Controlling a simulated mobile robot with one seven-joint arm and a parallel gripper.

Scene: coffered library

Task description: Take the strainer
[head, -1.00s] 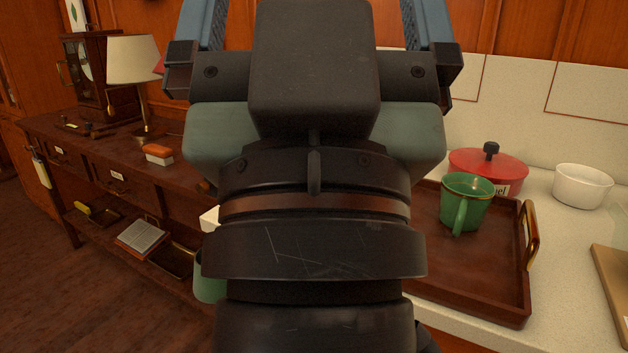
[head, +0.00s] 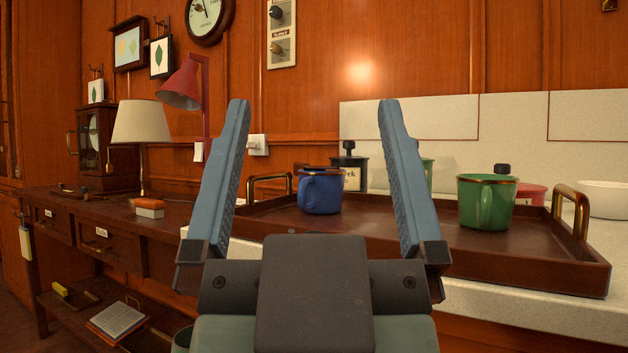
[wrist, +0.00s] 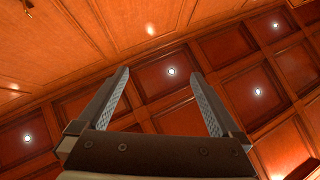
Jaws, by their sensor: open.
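No strainer can be made out in either view. My gripper (head: 312,112) is open and empty in the head view, its two blue-grey fingers pointing up and spread wide in front of the counter. In the wrist view my gripper (wrist: 160,85) is open with nothing between its fingers, facing the wooden coffered ceiling. The gripper and its fingers hide part of the counter and tray.
A dark wooden tray (head: 540,262) with brass handles stands on the pale counter (head: 520,315). It holds a blue mug (head: 320,192) and a green mug (head: 487,203). A white bowl (head: 604,199) is at right. A wooden desk (head: 150,215) with a lamp (head: 141,124) is at left.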

